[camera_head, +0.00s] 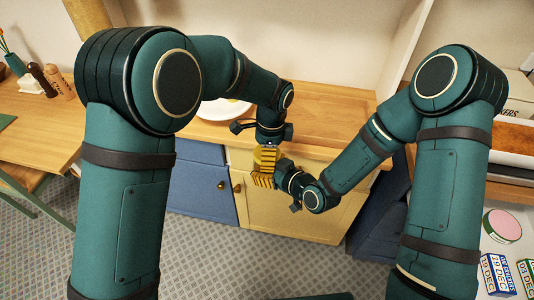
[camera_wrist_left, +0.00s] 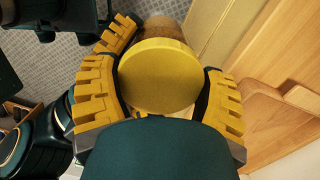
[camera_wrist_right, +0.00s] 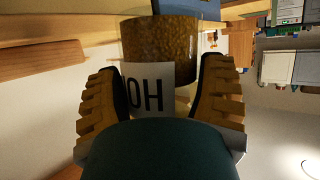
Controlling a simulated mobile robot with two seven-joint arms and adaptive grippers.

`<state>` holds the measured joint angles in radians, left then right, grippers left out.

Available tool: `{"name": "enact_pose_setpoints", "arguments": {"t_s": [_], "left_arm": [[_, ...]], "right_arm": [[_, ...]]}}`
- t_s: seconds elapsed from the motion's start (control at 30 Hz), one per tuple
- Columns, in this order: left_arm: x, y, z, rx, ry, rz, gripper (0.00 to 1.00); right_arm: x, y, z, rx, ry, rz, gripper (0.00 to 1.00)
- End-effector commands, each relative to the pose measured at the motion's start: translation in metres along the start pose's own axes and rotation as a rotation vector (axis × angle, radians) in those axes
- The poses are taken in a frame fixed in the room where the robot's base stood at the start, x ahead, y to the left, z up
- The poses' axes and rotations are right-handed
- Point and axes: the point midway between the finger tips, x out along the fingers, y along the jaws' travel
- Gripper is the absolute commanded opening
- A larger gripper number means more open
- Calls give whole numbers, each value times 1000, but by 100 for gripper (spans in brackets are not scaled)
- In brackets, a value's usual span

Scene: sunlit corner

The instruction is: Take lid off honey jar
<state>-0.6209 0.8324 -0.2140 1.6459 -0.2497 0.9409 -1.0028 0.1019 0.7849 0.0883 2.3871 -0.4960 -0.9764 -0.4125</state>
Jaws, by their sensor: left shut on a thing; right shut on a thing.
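The honey jar's round yellow lid (camera_wrist_left: 160,75) lies between the fingers of my left gripper (camera_wrist_left: 165,92), which is shut on it. The jar's brown body (camera_wrist_left: 165,28) shows just past the lid. In the right wrist view, the jar (camera_wrist_right: 160,50) has amber-brown contents and a white label with large dark letters. My right gripper (camera_wrist_right: 160,100) is shut around the label part. In the head view, my left gripper (camera_head: 266,160) points down, above my right gripper (camera_head: 263,180). Their fingers hide most of the jar. I cannot tell whether lid and jar touch.
The grippers are in front of the wooden counter (camera_head: 325,115), before a cream cabinet door (camera_head: 300,205). A white plate (camera_head: 222,109) is on the counter behind my left arm. A wooden table (camera_head: 30,130) stands at left, and boxes (camera_head: 497,275) are at lower right.

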Motion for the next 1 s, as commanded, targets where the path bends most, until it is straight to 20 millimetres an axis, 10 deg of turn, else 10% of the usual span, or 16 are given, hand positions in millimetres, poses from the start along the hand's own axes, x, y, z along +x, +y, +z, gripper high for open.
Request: {"name": "enact_pose_setpoints", "arguments": {"t_s": [0.07,0.1,0.17,1.0], "left_arm": [[-2,0,0,1,2,-3,31],[-2,0,0,2,2,-3,87],[-2,0,0,2,1,-3,100],[-46,1,0,30,1,3,100]], "right_arm": [[0,0,1,1,-4,0,0],[0,0,2,1,-4,0,0],[0,0,1,1,-4,0,0],[0,0,0,0,1,0,0]]}}
